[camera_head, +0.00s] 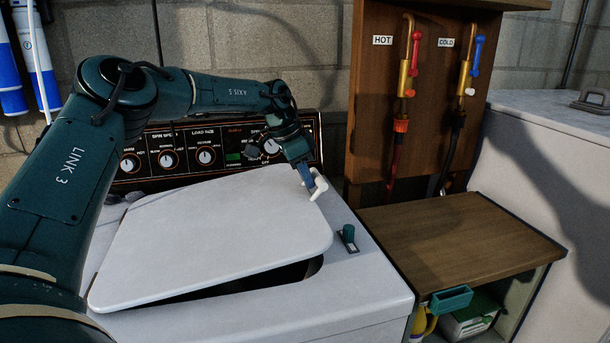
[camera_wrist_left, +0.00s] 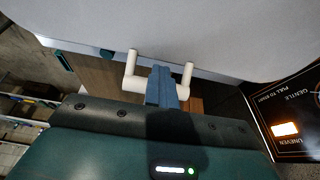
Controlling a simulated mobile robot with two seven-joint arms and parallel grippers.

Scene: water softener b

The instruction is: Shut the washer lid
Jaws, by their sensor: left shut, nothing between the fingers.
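The white washer lid (camera_head: 215,225) is partly open in the head view, low over the white washer (camera_head: 375,298). It is tilted, and a dark gap to the tub (camera_head: 275,275) shows under its front right edge. My left gripper (camera_head: 316,186), blue with white prongs, is shut with nothing between its fingers. It is at the lid's right rear edge; I cannot tell if it touches. In the left wrist view the gripper (camera_wrist_left: 161,64) points at a broad pale surface (camera_wrist_left: 180,30), likely the lid's. My right gripper is not in view.
The washer's control panel (camera_head: 205,155) stands behind the lid. A wooden shelf (camera_head: 450,235) with a teal part (camera_head: 450,300) at its front is on the right. Hot (camera_head: 404,80) and cold (camera_head: 466,80) taps hang above it. A white cabinet (camera_head: 570,200) stands far right.

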